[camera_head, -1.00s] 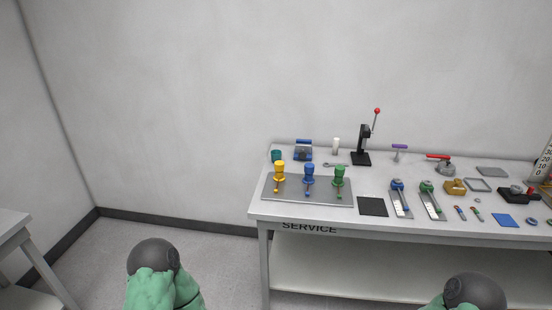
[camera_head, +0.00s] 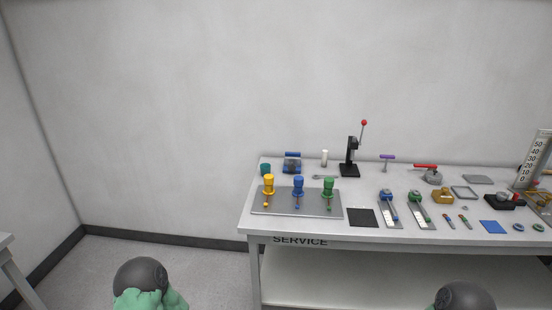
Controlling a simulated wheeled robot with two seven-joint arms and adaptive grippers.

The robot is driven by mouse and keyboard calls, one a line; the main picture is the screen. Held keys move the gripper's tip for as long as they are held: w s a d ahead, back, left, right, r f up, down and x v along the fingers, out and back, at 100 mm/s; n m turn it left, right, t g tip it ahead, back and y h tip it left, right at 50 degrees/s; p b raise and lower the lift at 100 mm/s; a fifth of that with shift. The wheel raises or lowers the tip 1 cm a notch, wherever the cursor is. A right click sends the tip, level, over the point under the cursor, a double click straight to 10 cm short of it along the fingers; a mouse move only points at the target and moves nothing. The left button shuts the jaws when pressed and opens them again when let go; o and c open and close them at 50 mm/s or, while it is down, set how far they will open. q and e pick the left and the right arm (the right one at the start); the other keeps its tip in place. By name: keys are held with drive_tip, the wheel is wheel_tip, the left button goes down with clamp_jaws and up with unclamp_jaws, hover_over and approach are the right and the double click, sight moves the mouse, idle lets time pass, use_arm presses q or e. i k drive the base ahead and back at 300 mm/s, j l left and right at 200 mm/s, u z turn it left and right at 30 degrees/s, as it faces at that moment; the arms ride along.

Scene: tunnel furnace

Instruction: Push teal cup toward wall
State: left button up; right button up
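The teal cup (camera_head: 265,169) is small and stands at the back left corner of the service table, close to the wall (camera_head: 270,80). It is behind the yellow-handled valve and left of a blue device. Parts of my two arms show at the bottom edge of the head view, below and in front of the table. Neither of my grippers is in view, and nothing of mine touches the cup.
The service table (camera_head: 300,227) holds a grey plate (camera_head: 258,205) with yellow (camera_head: 268,184), blue (camera_head: 298,186) and green (camera_head: 328,188) valves in front of the cup. A blue device (camera_head: 292,163) and a black lever press (camera_head: 350,160) stand behind. Floor (camera_head: 205,270) is clear at left.

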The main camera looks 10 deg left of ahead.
sight(265, 171)
drive_tip(key=k+l+z, duration=0.1)
drive_tip(key=k+z, duration=0.2)
drive_tip(key=k, duration=0.35)
drive_tip(key=z, duration=2.1)
drive_tip(key=k+j, duration=0.1)
drive_tip(key=j, duration=0.35)
drive_tip(key=k+j+z, duration=0.15)
drive_tip(key=j, duration=0.7)
drive_tip(key=k+j+z, duration=0.1)
drive_tip(key=j, duration=0.3)
drive_tip(key=k+j, duration=0.2)
drive_tip(key=j, duration=0.2)
drive_tip(key=k+j+z, duration=0.15)
drive_tip(key=j, duration=0.25)
drive_tip(key=k+j, duration=0.15)
drive_tip(key=j, duration=0.25)
drive_tip(key=z, duration=0.05)
